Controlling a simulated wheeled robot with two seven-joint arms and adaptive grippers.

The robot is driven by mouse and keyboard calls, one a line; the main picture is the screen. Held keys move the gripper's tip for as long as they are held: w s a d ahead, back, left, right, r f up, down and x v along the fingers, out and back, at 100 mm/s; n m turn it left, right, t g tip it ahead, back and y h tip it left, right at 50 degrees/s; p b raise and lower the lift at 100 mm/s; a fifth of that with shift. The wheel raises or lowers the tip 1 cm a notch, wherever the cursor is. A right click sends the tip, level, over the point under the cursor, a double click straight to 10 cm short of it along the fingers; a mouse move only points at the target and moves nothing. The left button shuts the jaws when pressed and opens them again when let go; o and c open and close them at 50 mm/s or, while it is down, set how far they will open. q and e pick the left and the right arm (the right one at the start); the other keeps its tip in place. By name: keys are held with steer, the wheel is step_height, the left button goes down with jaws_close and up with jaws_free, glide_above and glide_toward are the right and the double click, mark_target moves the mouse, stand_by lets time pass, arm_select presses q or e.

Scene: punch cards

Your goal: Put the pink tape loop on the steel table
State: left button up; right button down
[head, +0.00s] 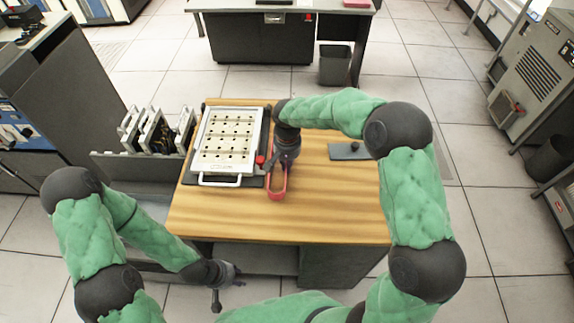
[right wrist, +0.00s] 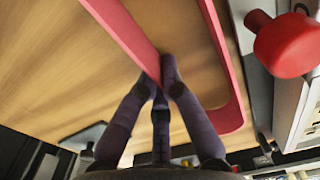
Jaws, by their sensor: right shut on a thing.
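The pink tape loop (head: 277,198) is at the wooden table, just right of the white perforated panel. In the right wrist view, the loop (right wrist: 125,32) is a long band with a rounded end. My right gripper (head: 281,164) is over the loop's far part and hides some of it. Its fingertips (right wrist: 164,75) are shut on one side of the band. I cannot tell whether the loop touches the wood. My left gripper (head: 227,285) hangs low in front of the table, away from the loop; its jaw state is unclear. A grey metal surface (head: 108,166) lies left of the wooden table.
The white panel (head: 228,142) with rows of holes and a front handle lies on the wooden table (head: 330,205). A red knob (right wrist: 288,45) is close to the loop. A grey plate (head: 348,152) lies at right. Upright card frames (head: 154,130) stand left. The table's front is clear.

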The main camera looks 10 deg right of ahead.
steer(key=shift+f, duration=0.2)
steer(key=c, duration=1.4)
jaws_free()
